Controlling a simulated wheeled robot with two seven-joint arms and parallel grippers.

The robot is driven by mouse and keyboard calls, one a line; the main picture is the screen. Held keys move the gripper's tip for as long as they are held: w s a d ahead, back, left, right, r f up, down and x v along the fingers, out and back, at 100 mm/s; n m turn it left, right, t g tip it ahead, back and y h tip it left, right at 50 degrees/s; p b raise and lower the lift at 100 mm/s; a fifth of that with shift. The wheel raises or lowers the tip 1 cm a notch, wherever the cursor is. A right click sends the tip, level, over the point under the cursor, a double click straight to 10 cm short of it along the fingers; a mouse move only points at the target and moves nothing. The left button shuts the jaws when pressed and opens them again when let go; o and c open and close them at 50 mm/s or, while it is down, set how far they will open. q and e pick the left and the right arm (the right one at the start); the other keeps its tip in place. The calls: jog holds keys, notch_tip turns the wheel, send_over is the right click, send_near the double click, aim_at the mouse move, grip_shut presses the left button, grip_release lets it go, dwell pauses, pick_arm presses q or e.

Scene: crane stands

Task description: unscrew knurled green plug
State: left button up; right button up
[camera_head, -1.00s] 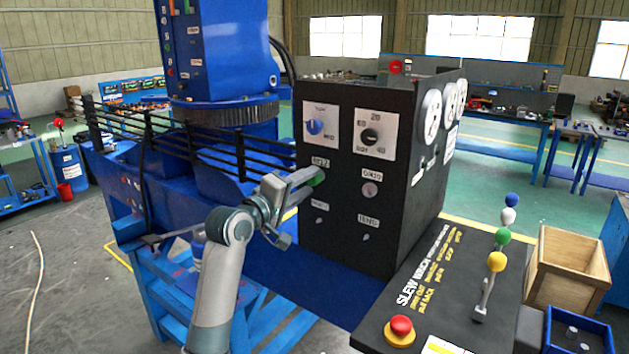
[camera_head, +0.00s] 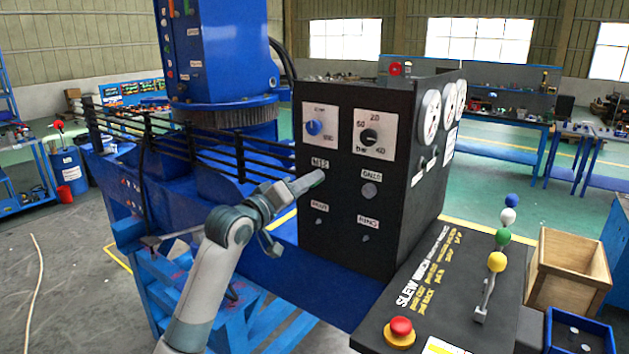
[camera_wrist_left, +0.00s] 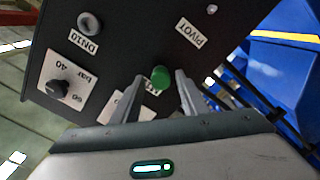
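The green plug (camera_head: 319,178) is on the front face of the black control box (camera_head: 340,240), below the blue knob's plate. In the left wrist view the plug (camera_wrist_left: 160,77) shows between the two fingertips, with a visible gap on each side. My left gripper (camera_head: 311,182) is open at the plug, its fingers pointing at the panel. In the head view the near finger partly hides the plug. Its knurling is too small to make out. My right gripper is not in view.
The box also carries a blue knob (camera_head: 314,127), a black dial (camera_head: 369,135), a grey DN10 fitting (camera_head: 369,190) and gauges on its right side. A slew winch console (camera_head: 440,290) with a red button and lever stands right front. A wooden crate (camera_head: 568,268) is beyond.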

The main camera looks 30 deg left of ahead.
pick_arm(q)
jog(key=m, duration=0.5)
dwell(0.3)
jog(key=shift+m, duration=2.6)
